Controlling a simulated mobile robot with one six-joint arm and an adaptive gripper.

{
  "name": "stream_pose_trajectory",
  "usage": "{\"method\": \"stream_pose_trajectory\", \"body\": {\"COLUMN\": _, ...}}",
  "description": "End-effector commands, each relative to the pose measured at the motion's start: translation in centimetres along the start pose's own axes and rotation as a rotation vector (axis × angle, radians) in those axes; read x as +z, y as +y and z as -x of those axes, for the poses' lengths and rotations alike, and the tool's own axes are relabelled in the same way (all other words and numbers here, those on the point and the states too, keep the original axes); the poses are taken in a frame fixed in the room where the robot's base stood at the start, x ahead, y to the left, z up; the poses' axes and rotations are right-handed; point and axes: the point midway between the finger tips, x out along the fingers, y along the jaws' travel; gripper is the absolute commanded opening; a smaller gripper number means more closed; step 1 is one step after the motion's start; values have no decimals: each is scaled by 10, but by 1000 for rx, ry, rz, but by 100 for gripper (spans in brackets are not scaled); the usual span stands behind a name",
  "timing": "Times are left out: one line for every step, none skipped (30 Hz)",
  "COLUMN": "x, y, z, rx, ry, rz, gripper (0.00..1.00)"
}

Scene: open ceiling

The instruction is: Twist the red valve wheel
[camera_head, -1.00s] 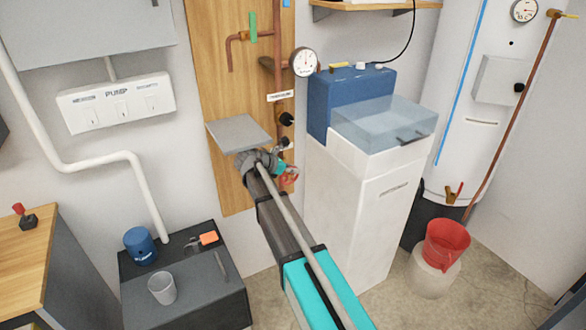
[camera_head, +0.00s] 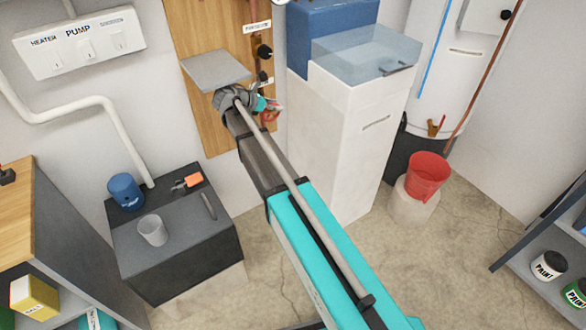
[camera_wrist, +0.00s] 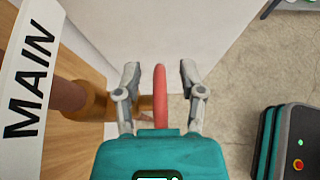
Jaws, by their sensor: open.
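The red valve wheel (camera_wrist: 160,95) shows edge-on in the wrist view, between the two open fingers of my gripper (camera_wrist: 160,80). A gap shows on each side of the wheel, so the fingers look apart from it. A copper pipe (camera_wrist: 50,92) with a brass fitting (camera_wrist: 92,104) runs beside the wheel at the left of the wrist view.
A white label reading MAIN (camera_wrist: 30,70) is close at the wrist view's left. A grey shelf plate (camera_head: 215,70) sits just above my gripper. A white cabinet (camera_head: 335,150) stands close to its right. A red bucket (camera_head: 427,178) stands farther right. Bare floor (camera_head: 450,260) lies at lower right.

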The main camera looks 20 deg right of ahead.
Motion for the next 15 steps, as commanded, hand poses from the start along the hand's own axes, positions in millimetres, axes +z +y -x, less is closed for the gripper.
{"method": "stream_pose_trajectory", "body": {"x": -3, "y": 0, "z": -1, "rx": 0, "ry": -13, "rz": 0, "gripper": 51}}
{"method": "stream_pose_trajectory", "body": {"x": -3, "y": 0, "z": -1, "rx": 0, "ry": -24, "rz": 0, "gripper": 51}}
{"method": "stream_pose_trajectory", "body": {"x": -4, "y": 0, "z": 0, "rx": 0, "ry": -38, "rz": 1, "gripper": 51}}
{"method": "stream_pose_trajectory", "body": {"x": -4, "y": 0, "z": 0, "rx": 0, "ry": -50, "rz": 1, "gripper": 51}}
{"method": "stream_pose_trajectory", "body": {"x": -4, "y": 0, "z": 0, "rx": 0, "ry": -63, "rz": 1, "gripper": 51}}
{"method": "stream_pose_trajectory", "body": {"x": -4, "y": 0, "z": 0, "rx": 0, "ry": -80, "rz": 1, "gripper": 51}}
{"method": "stream_pose_trajectory", "body": {"x": -5, "y": 0, "z": 1, "rx": 0, "ry": -95, "rz": 0, "gripper": 51}}
{"method": "stream_pose_trajectory", "body": {"x": -5, "y": 0, "z": 1, "rx": 0, "ry": -109, "rz": 0, "gripper": 51}}
{"method": "stream_pose_trajectory", "body": {"x": -5, "y": 0, "z": 2, "rx": 1, "ry": -129, "rz": 0, "gripper": 51}}
{"method": "stream_pose_trajectory", "body": {"x": -5, "y": 0, "z": 2, "rx": 1, "ry": -143, "rz": 0, "gripper": 51}}
{"method": "stream_pose_trajectory", "body": {"x": -5, "y": 0, "z": 3, "rx": 1, "ry": -159, "rz": 0, "gripper": 51}}
{"method": "stream_pose_trajectory", "body": {"x": -6, "y": 0, "z": 3, "rx": 1, "ry": -178, "rz": 0, "gripper": 51}}
{"method": "stream_pose_trajectory", "body": {"x": -6, "y": 0, "z": 4, "rx": 1, "ry": -193, "rz": 0, "gripper": 51}}
{"method": "stream_pose_trajectory", "body": {"x": -6, "y": 0, "z": 4, "rx": 1, "ry": -207, "rz": 0, "gripper": 51}}
{"method": "stream_pose_trajectory", "body": {"x": -6, "y": 0, "z": 5, "rx": 1, "ry": -226, "rz": 0, "gripper": 51}}
